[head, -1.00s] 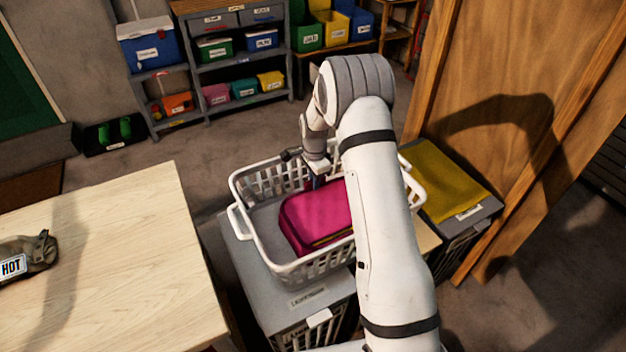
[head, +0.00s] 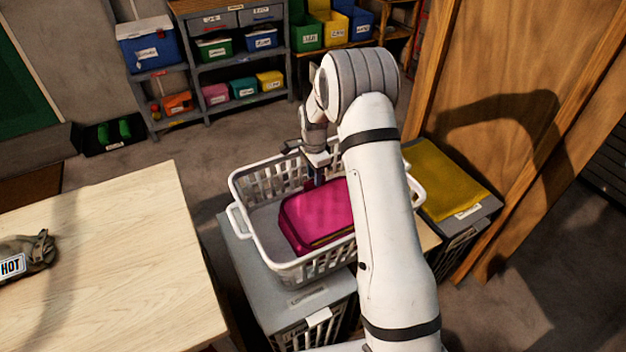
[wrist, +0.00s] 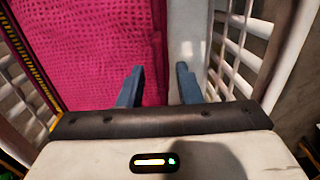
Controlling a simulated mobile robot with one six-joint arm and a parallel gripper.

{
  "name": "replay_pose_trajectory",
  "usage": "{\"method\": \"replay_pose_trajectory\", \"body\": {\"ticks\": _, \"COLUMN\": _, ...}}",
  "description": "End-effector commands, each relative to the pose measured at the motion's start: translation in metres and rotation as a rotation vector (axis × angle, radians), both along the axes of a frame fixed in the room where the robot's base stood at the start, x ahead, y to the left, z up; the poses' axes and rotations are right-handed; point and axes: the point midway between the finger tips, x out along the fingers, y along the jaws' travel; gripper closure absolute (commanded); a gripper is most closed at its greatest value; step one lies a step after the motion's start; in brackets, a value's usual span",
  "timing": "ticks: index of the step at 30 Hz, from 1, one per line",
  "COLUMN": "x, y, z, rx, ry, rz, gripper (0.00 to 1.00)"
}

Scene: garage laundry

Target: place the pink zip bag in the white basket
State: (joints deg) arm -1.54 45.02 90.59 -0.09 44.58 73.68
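The pink zip bag (head: 316,213) lies inside the white basket (head: 240,217), on its floor, toward the right side. My arm covers the bag's right end in the head view. My gripper (head: 317,182) is over the basket, at the bag's far edge. In the wrist view my gripper (wrist: 160,84) is open, its two blue fingers apart. The bag (wrist: 90,45) fills the left of that view, under and beside the left finger. The right finger is over a pale strip of the basket, near its slatted wall (wrist: 232,50). Nothing is clamped between the fingers.
The basket stands on a grey lidded hamper (head: 300,300). A second hamper with a yellow lid cover (head: 445,180) is to the right, beside a wooden panel (head: 500,90). A wooden table (head: 110,265) with a bag marked HOT (head: 25,258) is at left. Shelves (head: 235,65) stand behind.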

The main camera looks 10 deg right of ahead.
Motion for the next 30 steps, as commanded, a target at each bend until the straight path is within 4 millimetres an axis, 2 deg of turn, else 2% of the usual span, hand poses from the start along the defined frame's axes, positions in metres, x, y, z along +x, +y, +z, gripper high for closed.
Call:
{"method": "replay_pose_trajectory", "body": {"ticks": 3, "x": 0.001, "y": 0.000, "z": 0.028, "rx": 0.000, "ry": -0.005, "rz": 0.000, "gripper": 0.69}}
{"method": "replay_pose_trajectory", "body": {"ticks": 9, "x": 0.001, "y": 0.001, "z": 0.069, "rx": 0.000, "ry": -0.004, "rz": 0.001, "gripper": 0.69}}
{"method": "replay_pose_trajectory", "body": {"ticks": 16, "x": 0.000, "y": 0.001, "z": 0.095, "rx": 0.000, "ry": -0.002, "rz": 0.003, "gripper": 0.69}}
{"method": "replay_pose_trajectory", "body": {"ticks": 19, "x": -0.006, "y": 0.000, "z": 0.108, "rx": 0.001, "ry": -0.008, "rz": 0.030, "gripper": 0.69}}
{"method": "replay_pose_trajectory", "body": {"ticks": 23, "x": -0.033, "y": -0.003, "z": 0.140, "rx": -0.001, "ry": -0.031, "rz": 0.140, "gripper": 0.69}}
{"method": "replay_pose_trajectory", "body": {"ticks": 27, "x": -0.082, "y": -0.007, "z": 0.182, "rx": -0.008, "ry": -0.067, "rz": 0.330, "gripper": 0.69}}
{"method": "replay_pose_trajectory", "body": {"ticks": 30, "x": -0.122, "y": -0.009, "z": 0.206, "rx": -0.019, "ry": -0.091, "rz": 0.471, "gripper": 0.69}}
